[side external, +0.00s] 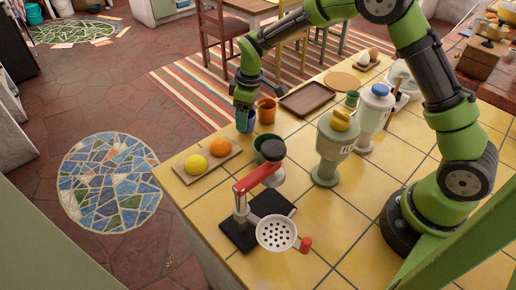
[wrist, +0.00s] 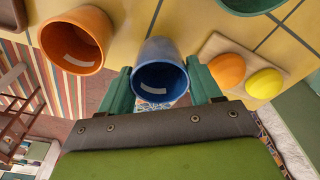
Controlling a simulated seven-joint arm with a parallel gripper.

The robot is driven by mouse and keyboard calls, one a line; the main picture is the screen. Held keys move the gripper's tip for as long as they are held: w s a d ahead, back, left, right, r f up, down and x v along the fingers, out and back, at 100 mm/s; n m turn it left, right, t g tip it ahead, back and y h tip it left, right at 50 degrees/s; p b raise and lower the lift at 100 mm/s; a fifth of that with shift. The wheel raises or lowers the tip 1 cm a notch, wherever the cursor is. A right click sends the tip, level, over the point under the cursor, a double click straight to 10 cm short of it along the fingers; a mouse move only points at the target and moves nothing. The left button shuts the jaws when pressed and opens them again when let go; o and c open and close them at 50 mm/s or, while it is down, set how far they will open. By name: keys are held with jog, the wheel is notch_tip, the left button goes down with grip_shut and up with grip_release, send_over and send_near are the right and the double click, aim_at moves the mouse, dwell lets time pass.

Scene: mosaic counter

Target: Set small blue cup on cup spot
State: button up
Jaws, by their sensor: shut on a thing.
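The small blue cup (side external: 246,124) is between the fingers of my gripper (side external: 244,106) near the counter's far left edge. In the wrist view the blue cup (wrist: 160,64) has its open mouth toward the camera, and the green fingers of my gripper (wrist: 160,88) are shut on its two sides. I cannot tell whether its base touches the counter. A flat round tan disc (side external: 342,82) lies bare toward the far end of the counter; it may be the cup spot, but no mark confirms this.
An orange cup (side external: 266,111) stands just right of the blue cup, with a brown tray (side external: 308,98) beyond. A board (side external: 186,178) with an orange and a lemon lies left. A dark green cup (side external: 261,156), press (side external: 272,218) and grinder (side external: 333,150) stand nearer the camera.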

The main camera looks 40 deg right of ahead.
notch_tip(320, 180, up, 9)
jog(key=a, duration=0.2)
jog(key=s+a+r+n, duration=0.1)
jog(key=s+a+n, duration=0.2)
jog(key=s+a, duration=0.4)
jog(key=s+a+f+n, duration=0.3)
jog(key=s+a, duration=0.1)
jog(key=s, duration=0.4)
jog(key=shift+g, duration=0.3)
jog(key=shift+d+f, duration=0.15)
jog(key=shift+f, duration=3.05)
